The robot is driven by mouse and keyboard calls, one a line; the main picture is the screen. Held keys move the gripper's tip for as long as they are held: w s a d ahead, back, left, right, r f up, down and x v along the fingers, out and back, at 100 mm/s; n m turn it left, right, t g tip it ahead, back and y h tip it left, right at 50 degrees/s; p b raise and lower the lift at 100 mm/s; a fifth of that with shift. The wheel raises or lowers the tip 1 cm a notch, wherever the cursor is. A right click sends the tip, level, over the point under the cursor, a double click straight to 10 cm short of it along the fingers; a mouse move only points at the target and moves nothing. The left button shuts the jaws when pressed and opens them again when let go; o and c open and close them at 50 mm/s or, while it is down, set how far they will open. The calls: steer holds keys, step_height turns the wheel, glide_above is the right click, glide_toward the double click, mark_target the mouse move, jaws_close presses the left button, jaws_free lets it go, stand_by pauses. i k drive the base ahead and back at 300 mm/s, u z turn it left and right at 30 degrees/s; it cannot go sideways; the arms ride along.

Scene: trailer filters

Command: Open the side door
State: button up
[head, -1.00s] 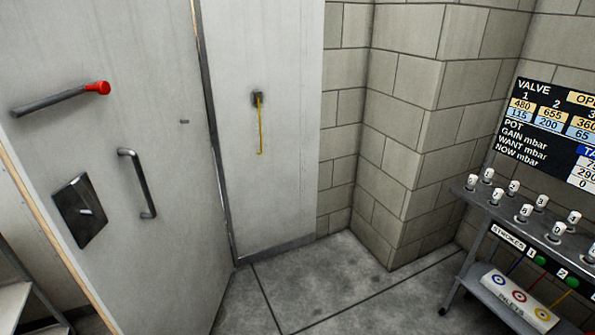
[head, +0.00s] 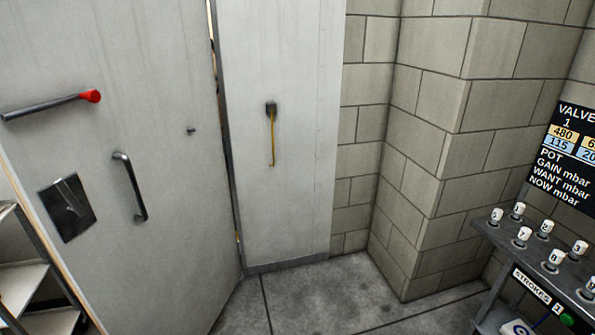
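A large pale grey door panel (head: 150,235) fills the left of the head view. It carries a grey bar lever with a red tip (head: 89,96), a curved grey grab handle (head: 130,186) and a dark square latch plate (head: 55,200) with a small paddle. A narrower pale panel (head: 302,180) stands to its right, with a yellow strap or rod (head: 272,140) hanging from a dark bracket. The two panels meet at an angle along a dark seam. I cannot tell which panel is the side door. My gripper is not in view.
A metal cart (head: 510,255) with several numbered white knobs stands at the right, under a valve display board (head: 560,150). A block wall (head: 440,140) stands behind. Shelves (head: 25,290) are at the lower left. Bare floor (head: 330,290) lies between.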

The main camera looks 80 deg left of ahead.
mark_target(155, 250)
steer(key=u, duration=3.2)
steer(key=i, duration=0.5)
steer(key=k, duration=0.5)
steer(key=u, duration=2.8)
steer(key=i, duration=0.7)
steer(key=z, duration=2.4)
